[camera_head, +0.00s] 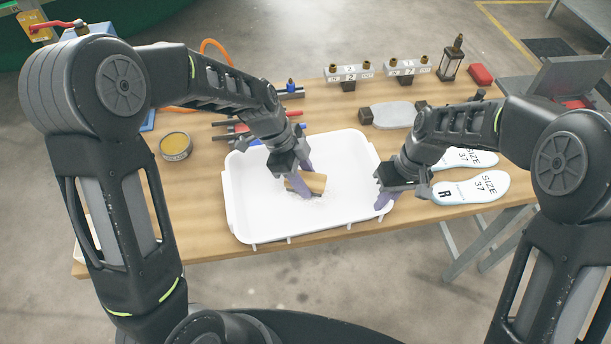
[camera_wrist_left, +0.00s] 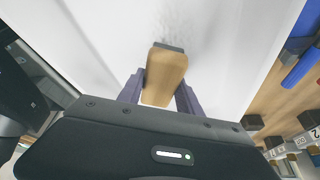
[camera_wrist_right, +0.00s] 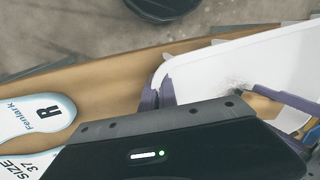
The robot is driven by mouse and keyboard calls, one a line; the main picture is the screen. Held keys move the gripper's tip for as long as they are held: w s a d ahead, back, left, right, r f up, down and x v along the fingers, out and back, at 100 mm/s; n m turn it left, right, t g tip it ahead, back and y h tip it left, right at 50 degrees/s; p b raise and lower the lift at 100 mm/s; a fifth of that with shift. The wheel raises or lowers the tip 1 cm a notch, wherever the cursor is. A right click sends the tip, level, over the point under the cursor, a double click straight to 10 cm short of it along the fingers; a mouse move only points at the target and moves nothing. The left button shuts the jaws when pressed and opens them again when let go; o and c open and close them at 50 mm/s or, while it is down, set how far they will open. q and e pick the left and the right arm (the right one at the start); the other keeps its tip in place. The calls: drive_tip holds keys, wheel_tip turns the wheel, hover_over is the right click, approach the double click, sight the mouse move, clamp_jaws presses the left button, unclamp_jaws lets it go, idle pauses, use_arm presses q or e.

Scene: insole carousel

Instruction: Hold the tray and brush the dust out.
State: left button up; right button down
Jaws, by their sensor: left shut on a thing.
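The white tray (camera_head: 262,215) lies on the wooden table. Grey dust (camera_head: 312,194) lies on its floor, also visible as a faint patch in the left wrist view (camera_wrist_left: 185,25). My left gripper (camera_head: 303,187) is over the tray, shut on the wooden handle of the brush (camera_head: 314,182). The brush's dark end points down toward the tray floor in the left wrist view (camera_wrist_left: 166,72); whether it touches is unclear. My right gripper (camera_head: 384,203) is at the tray's right rim. In the right wrist view its fingers (camera_wrist_right: 158,94) sit close together on both sides of the tray wall.
Two insoles (camera_head: 470,188) lie just right of the tray, near my right arm. A round tin (camera_head: 176,146) stands left of it. Tools with red and blue handles (camera_head: 262,130) and a grey-white block (camera_head: 392,115) lie behind. Labelled fixtures (camera_head: 348,73) stand at the back.

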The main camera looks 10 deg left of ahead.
sight(299, 204)
use_arm(q)
drive_tip(key=shift+s, duration=0.1)
drive_tip(key=shift+s+a, duration=0.35)
drive_tip(key=shift+s, duration=0.3)
drive_tip(key=shift+s+a, duration=0.4)
drive_tip(key=shift+s, duration=0.2)
drive_tip(key=shift+s+a, duration=0.35)
drive_tip(key=shift+s, duration=0.3)
drive_tip(key=shift+f, duration=0.35)
drive_tip(key=shift+f, duration=0.6)
drive_tip(key=shift+w, duration=0.1)
drive_tip(key=shift+w+r, duration=0.1)
drive_tip(key=shift+w, duration=1.05)
drive_tip(key=shift+w, duration=0.1)
